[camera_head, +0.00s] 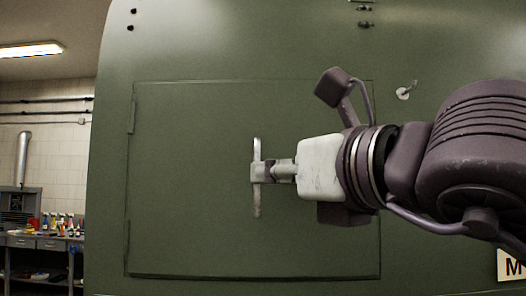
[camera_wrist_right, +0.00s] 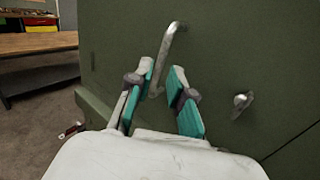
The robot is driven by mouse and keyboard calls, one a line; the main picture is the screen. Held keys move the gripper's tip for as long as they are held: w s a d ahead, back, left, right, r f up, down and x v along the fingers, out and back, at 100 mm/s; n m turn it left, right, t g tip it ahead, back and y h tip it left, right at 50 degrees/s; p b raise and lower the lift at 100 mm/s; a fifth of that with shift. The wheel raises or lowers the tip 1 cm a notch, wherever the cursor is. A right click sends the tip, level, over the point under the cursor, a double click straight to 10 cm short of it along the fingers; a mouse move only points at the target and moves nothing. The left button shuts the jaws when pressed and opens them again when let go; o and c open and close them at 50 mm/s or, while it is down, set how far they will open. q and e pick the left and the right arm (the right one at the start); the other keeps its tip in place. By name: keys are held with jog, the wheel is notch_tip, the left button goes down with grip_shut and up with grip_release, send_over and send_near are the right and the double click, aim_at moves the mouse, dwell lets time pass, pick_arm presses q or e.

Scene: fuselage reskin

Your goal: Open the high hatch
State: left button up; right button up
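The hatch (camera_head: 190,225) is a green, closed-looking rectangular panel in the green fuselage wall, with hinges on its left edge. Its handle (camera_head: 257,205) is a worn metal bar, upright in the head view; it also shows in the wrist view (camera_wrist_right: 171,42). My right gripper (camera_head: 268,172) comes in from the right and overlaps the middle of the handle. In the wrist view its two teal fingers (camera_wrist_right: 164,75) stand apart, with the handle showing in the gap. I cannot tell whether they touch it. My left gripper is not in view.
A small metal latch (camera_head: 404,92) sits on the wall right of the hatch's upper corner. A workbench (camera_head: 45,241) with bottles and tools stands at the far left. In the wrist view a wooden-topped table (camera_wrist_right: 38,43) stands left, with open floor below.

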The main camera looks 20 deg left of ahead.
aim_at(257, 204)
jog(key=p+x, duration=0.2)
jog(key=x, duration=0.2)
jog(key=shift+w+a, duration=0.2)
grip_shut()
